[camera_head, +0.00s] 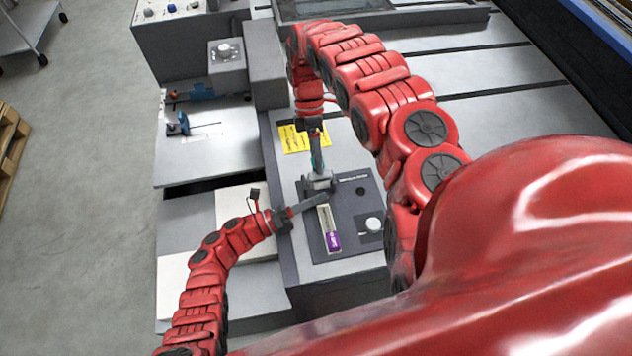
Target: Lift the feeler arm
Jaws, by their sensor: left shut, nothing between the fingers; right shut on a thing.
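A dark grey panel (351,202) lies on the light grey unit below the middle of the view. My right gripper (319,180) reaches down from above to the panel's upper left part. It is shut on a small grey piece (311,185), which looks like the feeler arm; the fingers hide part of it, and I cannot tell whether it is lifted. My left gripper (326,198) comes in from the lower left over the panel. It is shut and empty, its tips just below the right gripper's tips. I cannot tell whether they touch.
On the panel are a white knob (373,224) and a strip with a purple end (333,241). Yellow notes (293,139) lie above the panel. A blue clamp-like part (178,125) stands on the plate at left. Grey floor (75,200) is clear further left.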

